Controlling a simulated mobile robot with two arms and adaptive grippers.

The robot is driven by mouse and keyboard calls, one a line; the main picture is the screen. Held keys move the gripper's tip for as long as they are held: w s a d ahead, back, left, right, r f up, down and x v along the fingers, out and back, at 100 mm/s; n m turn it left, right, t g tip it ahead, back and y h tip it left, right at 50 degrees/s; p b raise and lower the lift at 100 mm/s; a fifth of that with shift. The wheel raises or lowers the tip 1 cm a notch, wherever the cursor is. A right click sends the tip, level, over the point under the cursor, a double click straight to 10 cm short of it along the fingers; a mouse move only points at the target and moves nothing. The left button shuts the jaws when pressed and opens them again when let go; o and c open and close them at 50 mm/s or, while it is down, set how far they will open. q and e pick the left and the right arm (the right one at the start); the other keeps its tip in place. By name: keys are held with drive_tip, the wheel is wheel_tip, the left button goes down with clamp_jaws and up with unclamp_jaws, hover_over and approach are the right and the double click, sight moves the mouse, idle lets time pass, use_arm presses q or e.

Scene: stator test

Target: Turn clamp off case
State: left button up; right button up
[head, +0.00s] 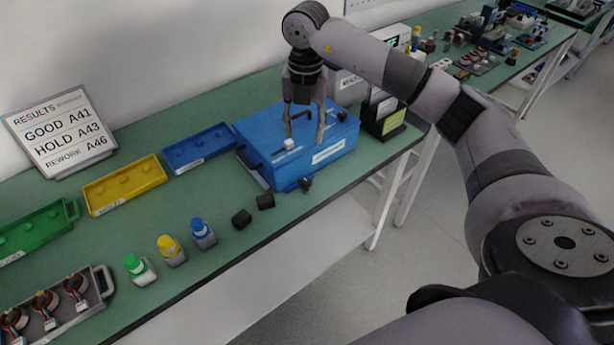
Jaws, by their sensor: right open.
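A blue case (322,158) sits on the green bench, with white labels and small fittings on its top and front. My right gripper (305,140) points down over the top of the case, its two fingers apart. A small white-topped piece (290,145) shows on the case close to the left finger. A dark bar lies near the fingers on the case top. I cannot tell whether the fingers touch either piece, nor which piece is the clamp. A small dark part (306,184) is at the case's front lower edge. My left gripper is not in view.
Left of the case are blue (199,149), yellow (125,186) and green (38,231) trays. Green-, yellow- and blue-capped bottles (203,234) and two black cylinders (241,218) line the front. A grey tray (104,283) holds red-and-white parts. A dark holder (384,118) stands right of the case.

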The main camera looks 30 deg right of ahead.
sight(307, 181)
drive_tip(key=f+p, duration=0.1)
drive_tip(key=f, duration=0.4)
drive_tip(key=f+p, duration=0.1)
drive_tip(key=f, duration=0.5)
drive_tip(key=f+p, duration=0.1)
drive_tip(key=f, duration=0.5)
drive_tip(key=shift+d+f, duration=0.1)
drive_tip(key=shift+d, duration=0.15)
drive_tip(key=shift+c, duration=0.3)
clamp_jaws()
